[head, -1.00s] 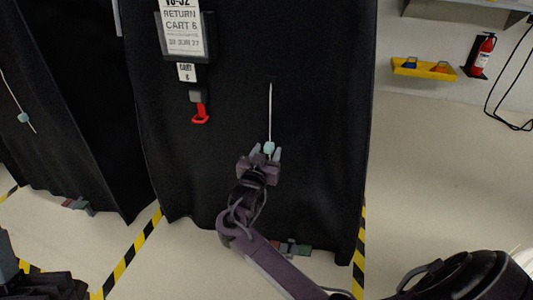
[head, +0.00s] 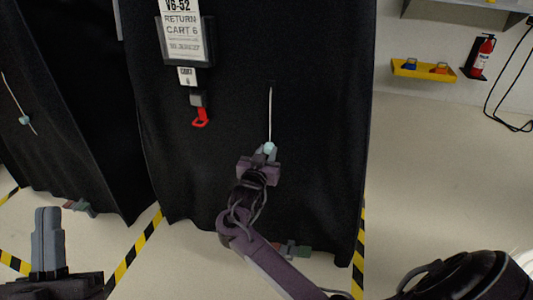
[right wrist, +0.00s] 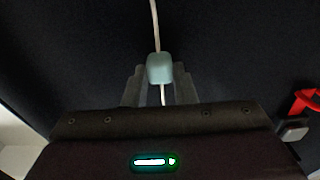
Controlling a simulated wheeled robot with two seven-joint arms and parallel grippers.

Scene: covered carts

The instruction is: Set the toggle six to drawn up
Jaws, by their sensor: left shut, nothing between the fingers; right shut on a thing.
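The toggle six (head: 269,147) is a small pale blue block on a white cord (head: 270,108) hanging down the front of the black-covered cart 6 (head: 315,100). My right gripper (head: 265,155) is at the toggle from below, shut on it. In the right wrist view the toggle (right wrist: 160,68) sits between the two fingertips, with cord above it and a short piece below.
A red pull tab (head: 201,117) hangs below the cart 6 label (head: 184,36). Another covered cart (head: 50,100) at the left has its own toggle (head: 25,120). A yellow tray (head: 425,69) and fire extinguisher (head: 482,56) are on the right wall; the floor there is clear.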

